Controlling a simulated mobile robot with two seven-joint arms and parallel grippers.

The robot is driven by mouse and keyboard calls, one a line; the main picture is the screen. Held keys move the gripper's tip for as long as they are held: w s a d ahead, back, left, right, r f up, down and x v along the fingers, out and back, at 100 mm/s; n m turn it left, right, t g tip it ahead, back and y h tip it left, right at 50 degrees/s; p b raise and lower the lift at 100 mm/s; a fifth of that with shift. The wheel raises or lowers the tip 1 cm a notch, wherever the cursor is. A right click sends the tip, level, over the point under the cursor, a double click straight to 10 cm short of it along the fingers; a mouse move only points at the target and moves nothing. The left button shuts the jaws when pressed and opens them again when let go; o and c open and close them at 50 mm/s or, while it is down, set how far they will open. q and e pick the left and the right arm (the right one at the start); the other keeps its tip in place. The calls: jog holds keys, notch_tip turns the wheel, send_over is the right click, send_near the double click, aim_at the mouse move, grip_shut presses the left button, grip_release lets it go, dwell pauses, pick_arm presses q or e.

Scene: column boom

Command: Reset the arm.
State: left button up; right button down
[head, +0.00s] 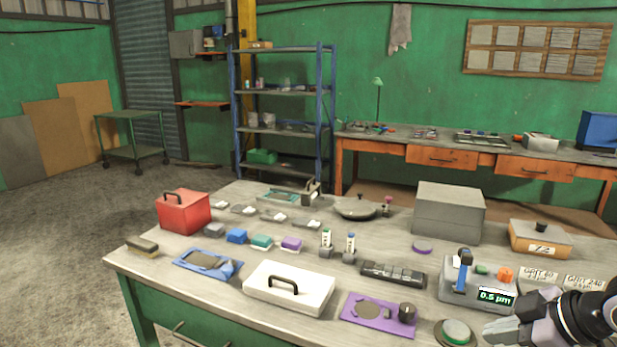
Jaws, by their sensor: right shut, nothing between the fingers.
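My right gripper (497,329) is at the lower right corner, over the front right part of the workbench (225,297). Its fingers are shut with nothing held, and they point left. The dark wrist of my right arm (580,318) comes in from the right edge. A round grey-green puck (456,332) lies just left of the fingertips; whether they touch cannot be told. A grey measuring device (452,287) with a blue lever and a lit display stands just behind the gripper. My left gripper is not in view.
A white lidded box (289,288), a purple plate (367,313) and a black segmented bar (393,274) lie left of the gripper. A grey box (448,212) and a wooden box (540,240) stand behind. A red box (184,211) stands at the far left.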

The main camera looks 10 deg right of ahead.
jog(key=s+a+f+m+t, duration=0.1)
jog(key=s+a+f+m, duration=0.15)
jog(key=f, duration=0.65)
jog(key=s+a+f+m+t, duration=0.1)
jog(key=s+a+f+m, duration=0.15)
jog(key=f, duration=0.65)
jog(key=s+a+f+m, duration=0.1)
jog(key=s+a+f, duration=0.2)
jog(key=s+a, duration=0.1)
jog(key=s+a+f+m+t+h, duration=0.1)
jog(key=s+a+f, duration=0.3)
jog(key=a, duration=0.3)
jog(key=shift+a+f+h, duration=0.25)
jog(key=shift+a+h, duration=0.05)
